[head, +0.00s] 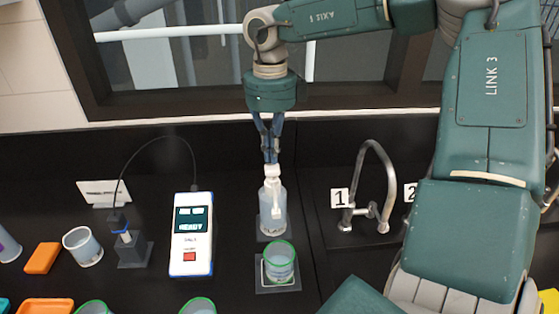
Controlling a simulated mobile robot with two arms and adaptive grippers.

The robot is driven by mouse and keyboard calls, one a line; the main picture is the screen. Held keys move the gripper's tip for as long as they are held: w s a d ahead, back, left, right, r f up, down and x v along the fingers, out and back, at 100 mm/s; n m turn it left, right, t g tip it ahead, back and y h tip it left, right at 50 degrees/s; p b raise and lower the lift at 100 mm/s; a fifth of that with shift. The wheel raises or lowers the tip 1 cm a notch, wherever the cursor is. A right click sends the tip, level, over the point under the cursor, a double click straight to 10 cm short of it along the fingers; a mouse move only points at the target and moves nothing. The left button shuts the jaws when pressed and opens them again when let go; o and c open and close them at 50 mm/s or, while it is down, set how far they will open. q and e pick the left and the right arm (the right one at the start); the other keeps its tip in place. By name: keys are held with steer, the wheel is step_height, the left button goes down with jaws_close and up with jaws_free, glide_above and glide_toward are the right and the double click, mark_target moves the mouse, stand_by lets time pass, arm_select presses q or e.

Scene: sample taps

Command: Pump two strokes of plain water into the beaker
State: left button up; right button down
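A clear pump bottle (272,212) with a white pump head (272,172) stands on the dark bench, on a small dark base. Just in front of it, a beaker (281,264) with a green rim stands upright on a square pad (277,289). My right gripper (270,160) points straight down over the pump head. Its fingertips are together and at or just above the head's top; I cannot tell whether they touch. Nothing shows between them. The bottle's label and the level in the beaker cannot be read. My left gripper is not in view.
A white meter (191,235) reading READY stands left, with a cabled probe in a holder (134,250). A cup (82,246) and orange block (42,258) are further left. A curved metal tap (374,165) with tags 1 and 2 stands right. Green-rimmed vessels line the front edge.

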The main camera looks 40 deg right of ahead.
mark_target(273, 167)
stand_by(0.4)
steer(key=shift+f+b, duration=1.4)
steer(key=shift+f, duration=0.15)
steer(key=shift+s, duration=0.1)
steer(key=shift+r+p, duration=0.85)
steer(key=shift+r, duration=0.75)
steer(key=shift+r, duration=0.1)
steer(key=shift+r+p, duration=1.95)
steer(key=shift+r, duration=0.95)
